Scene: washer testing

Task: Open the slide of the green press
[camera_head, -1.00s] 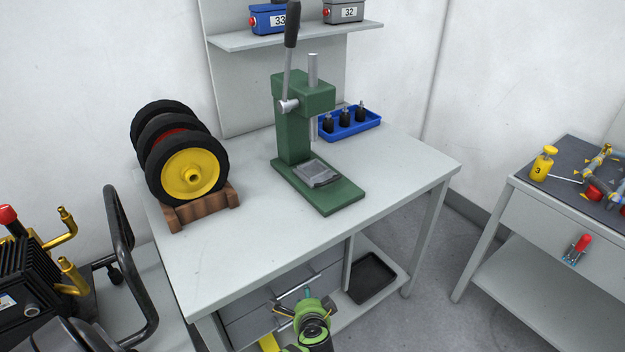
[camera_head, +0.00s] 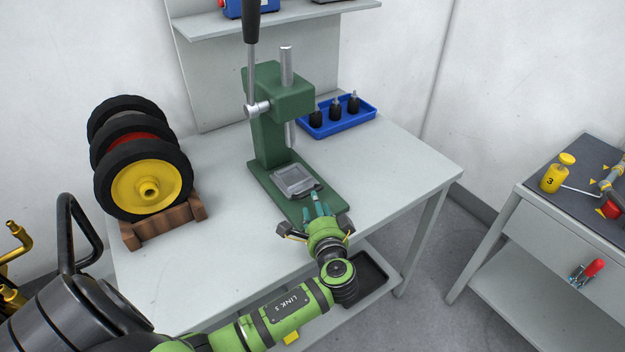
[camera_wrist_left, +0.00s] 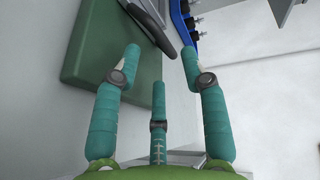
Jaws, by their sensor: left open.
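The green press (camera_head: 268,140) stands on the grey table, with its long lever (camera_head: 251,50) raised and a metal ram (camera_head: 290,134) above the base. A grey metal slide (camera_head: 295,180) with a dark front edge lies on the green base; in the left wrist view this dark edge (camera_wrist_left: 152,28) shows at the top, beyond the fingers. My left gripper (camera_head: 318,205) is at the front end of the base, just in front of the slide. Its teal fingers also show in the left wrist view (camera_wrist_left: 160,75), spread apart with nothing between them. My right gripper is not in view.
A blue tray (camera_head: 352,124) with several black parts sits behind the press. Wheels on a wooden stand (camera_head: 165,222) are at the left. A shelf (camera_head: 280,28) hangs above. The tabletop right of the press is clear.

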